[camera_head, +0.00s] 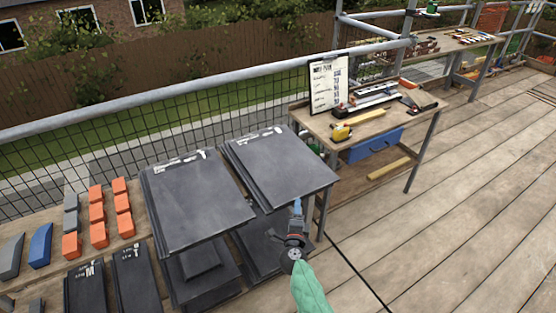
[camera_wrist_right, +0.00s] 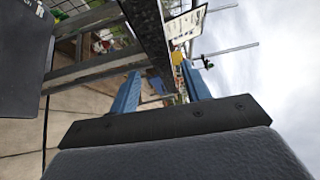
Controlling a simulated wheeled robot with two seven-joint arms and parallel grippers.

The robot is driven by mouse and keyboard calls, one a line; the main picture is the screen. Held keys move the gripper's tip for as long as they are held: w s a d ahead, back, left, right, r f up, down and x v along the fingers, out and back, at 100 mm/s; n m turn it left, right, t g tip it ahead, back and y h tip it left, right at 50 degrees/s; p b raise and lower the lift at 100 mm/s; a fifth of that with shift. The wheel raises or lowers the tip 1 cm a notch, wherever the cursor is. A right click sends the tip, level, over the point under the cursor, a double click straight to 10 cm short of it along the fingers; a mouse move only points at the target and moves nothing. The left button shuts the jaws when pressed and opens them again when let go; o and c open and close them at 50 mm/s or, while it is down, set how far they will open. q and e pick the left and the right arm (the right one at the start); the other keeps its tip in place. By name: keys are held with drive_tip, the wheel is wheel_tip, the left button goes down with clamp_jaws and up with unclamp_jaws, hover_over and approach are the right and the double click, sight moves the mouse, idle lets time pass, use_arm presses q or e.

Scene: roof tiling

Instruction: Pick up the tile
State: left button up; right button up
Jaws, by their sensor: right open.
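Dark grey slate tiles lie in two stacks side by side in the head view: a left stack (camera_head: 197,205) and a right stack (camera_head: 280,168), each with white marks along its far edge. My right gripper (camera_head: 297,204) is at the near right corner of the right stack, fingers pointing toward it. In the right wrist view its two blue fingers (camera_wrist_right: 160,70) stand apart, with a dark slate edge (camera_wrist_right: 150,35) in line with the gap between them. I cannot tell whether the fingers touch it. My left gripper is out of view.
More dark slates lie on a lower level (camera_head: 262,245). Orange blocks (camera_head: 97,212) and narrow slates (camera_head: 130,275) are at the left. A workbench (camera_head: 375,125) with tools and a clipboard (camera_head: 328,83) stands behind right. The plank floor (camera_head: 460,210) at right is clear.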

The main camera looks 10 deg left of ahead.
sight(298, 194)
drive_tip(key=w, duration=0.2)
drive_tip(key=w+p, duration=0.1)
drive_tip(key=w, duration=0.3)
drive_tip(key=shift+w+a+r+p, duration=0.1)
drive_tip(key=shift+a+r+p, duration=0.05)
drive_tip(key=shift+r+p, duration=0.2)
drive_tip(key=shift+w, duration=0.55)
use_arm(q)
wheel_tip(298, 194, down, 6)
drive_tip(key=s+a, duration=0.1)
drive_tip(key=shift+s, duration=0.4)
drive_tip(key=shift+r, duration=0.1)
use_arm(e)
clamp_jaws()
drive_tip(key=shift+f, duration=0.1)
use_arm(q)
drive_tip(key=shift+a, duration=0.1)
